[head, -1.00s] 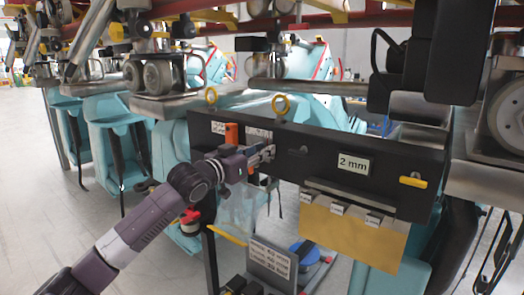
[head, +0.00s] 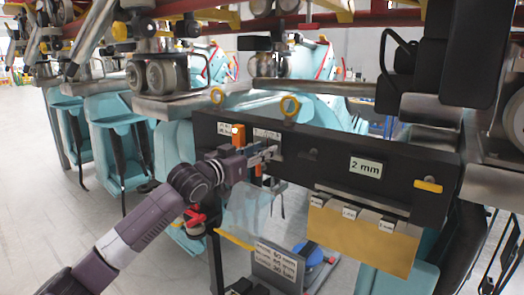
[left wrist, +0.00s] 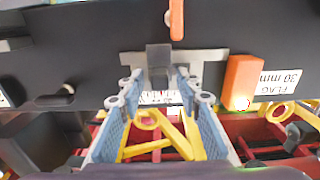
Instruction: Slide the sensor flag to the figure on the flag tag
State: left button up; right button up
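The flag tag (left wrist: 281,83) is a white label reading "FLAG 30 mm" on the black panel; it appears upside down in the left wrist view. The sensor flag appears to be the grey plate with a dark tab (left wrist: 158,58) on this panel. My left gripper (left wrist: 160,80) has its fingertips on both sides of the tab and appears closed on it; the contact is small in view. The left gripper also shows in the head view (head: 270,155). A white scale label (left wrist: 161,97) shows between the fingers, its figures unclear. My right gripper is not in view.
An orange block (head: 238,134) with a lit spot sits beside the flag tag. The black panel (head: 320,172) also bears a "2 mm" plate (head: 366,167), yellow rings and a yellow handle (head: 428,186). A tan sheet (head: 362,237) hangs below. Turquoise coaster seats stand behind.

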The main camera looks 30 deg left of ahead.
pick_arm(q)
jog(key=shift+a, duration=0.15)
jog(key=s, duration=1.2)
jog(key=shift+a, duration=0.3)
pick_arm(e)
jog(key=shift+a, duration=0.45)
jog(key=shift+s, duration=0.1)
